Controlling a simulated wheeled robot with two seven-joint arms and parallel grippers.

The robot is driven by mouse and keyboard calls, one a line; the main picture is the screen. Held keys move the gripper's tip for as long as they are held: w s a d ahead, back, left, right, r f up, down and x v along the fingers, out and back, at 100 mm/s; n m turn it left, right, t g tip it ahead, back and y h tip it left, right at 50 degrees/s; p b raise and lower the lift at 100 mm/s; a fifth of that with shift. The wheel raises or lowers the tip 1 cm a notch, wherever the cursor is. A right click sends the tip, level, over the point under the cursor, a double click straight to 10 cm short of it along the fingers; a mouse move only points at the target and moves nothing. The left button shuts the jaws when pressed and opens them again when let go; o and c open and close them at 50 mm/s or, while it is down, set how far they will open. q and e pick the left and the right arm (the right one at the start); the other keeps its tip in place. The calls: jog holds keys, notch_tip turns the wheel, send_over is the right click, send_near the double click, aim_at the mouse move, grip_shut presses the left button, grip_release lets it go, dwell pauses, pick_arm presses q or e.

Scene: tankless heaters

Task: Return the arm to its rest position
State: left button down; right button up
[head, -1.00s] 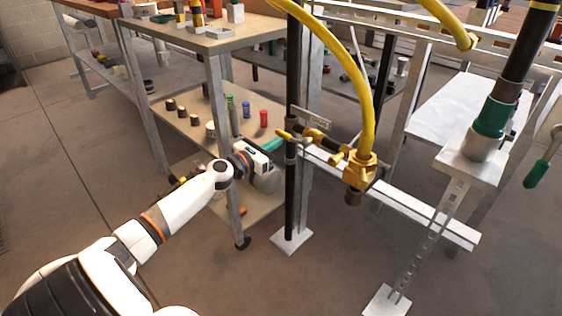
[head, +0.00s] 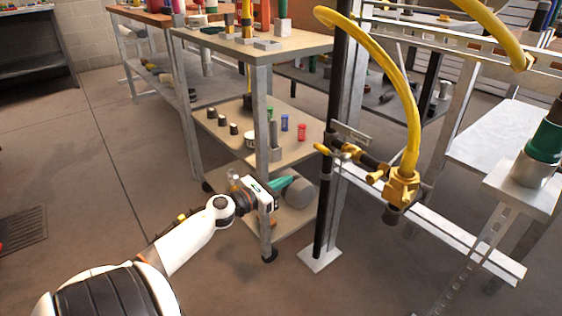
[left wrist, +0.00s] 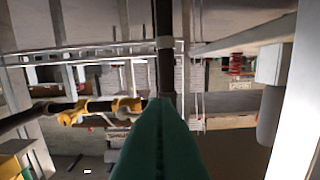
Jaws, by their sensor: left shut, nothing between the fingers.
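My left arm (head: 190,248) reaches in from the lower left in the head view. Its gripper (head: 290,180) has green fingers and is shut and empty, in front of the shelf unit's leg. The shut green fingers fill the lower middle of the left wrist view (left wrist: 158,110). The brass valve with a yellow handle (head: 322,149) is on the black pipe, to the right of and above the fingertips, apart from them. It also shows in the left wrist view (left wrist: 100,110). My right gripper is not in view.
A shelf unit (head: 262,78) with small parts stands behind the gripper. A grey cylinder (head: 298,194) lies low behind the fingers. A black upright pipe (head: 328,200), a yellow hose (head: 400,85) and a metal frame stand to the right. The floor (head: 90,190) at left is clear.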

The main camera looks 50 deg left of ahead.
pick_arm(q)
jog(key=shift+s, duration=0.35)
dwell(0.3)
